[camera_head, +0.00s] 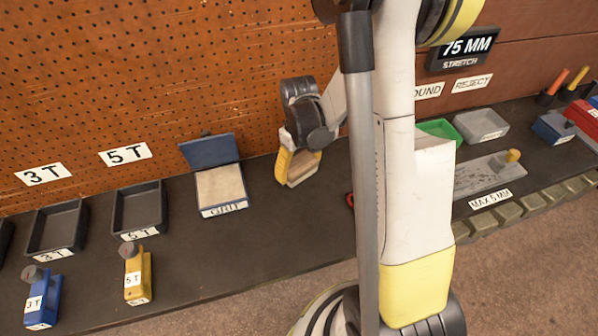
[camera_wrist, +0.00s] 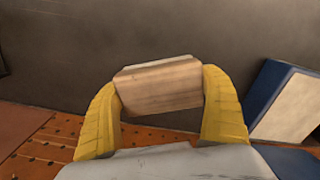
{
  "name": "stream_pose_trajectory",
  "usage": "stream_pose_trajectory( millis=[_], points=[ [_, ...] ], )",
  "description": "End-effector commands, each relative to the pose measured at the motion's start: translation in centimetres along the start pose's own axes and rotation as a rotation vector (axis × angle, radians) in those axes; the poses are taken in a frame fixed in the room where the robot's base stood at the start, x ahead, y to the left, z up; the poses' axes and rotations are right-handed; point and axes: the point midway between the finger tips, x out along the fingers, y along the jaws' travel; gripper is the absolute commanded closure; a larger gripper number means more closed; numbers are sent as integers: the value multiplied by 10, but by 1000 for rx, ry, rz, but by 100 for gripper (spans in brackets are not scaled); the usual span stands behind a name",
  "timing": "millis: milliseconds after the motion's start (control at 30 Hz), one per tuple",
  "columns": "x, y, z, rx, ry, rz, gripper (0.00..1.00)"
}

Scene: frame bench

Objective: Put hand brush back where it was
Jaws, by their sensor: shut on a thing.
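The hand brush (camera_wrist: 158,86) is a wooden block with a pale strip along its far edge. In the wrist view it sits between the two yellow fingers of my gripper (camera_wrist: 164,98), which touch its ends. In the head view my gripper (camera_head: 297,168) points down over the dark bench, close to the pegboard and right of the grit box. The brush (camera_head: 303,176) shows there as a tan block at the fingertips. I cannot tell whether it touches the bench. My arm hides part of the bench right of it.
The open blue grit box (camera_head: 219,187) stands left of my gripper and also shows in the wrist view (camera_wrist: 290,105). Trays marked 3T (camera_head: 58,229) and 5T (camera_head: 138,208) lie further left. A green tray (camera_head: 440,129) and grey tray (camera_head: 481,125) stand right of my arm.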

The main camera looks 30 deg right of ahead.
Motion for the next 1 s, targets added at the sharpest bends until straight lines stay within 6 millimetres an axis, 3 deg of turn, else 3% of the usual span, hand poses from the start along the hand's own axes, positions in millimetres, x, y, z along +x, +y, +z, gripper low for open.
stream_pose_trajectory(
  millis=[400, 433, 767, 1000],
  points=[
    [9, 0, 0, 0, 0, 0, 49],
    [8, 0, 0, 0, 0, 0, 1],
    [1, 0, 0, 0, 0, 0, 0],
    [-48, 0, 1, 0, 0, 0, 0]
  ],
)
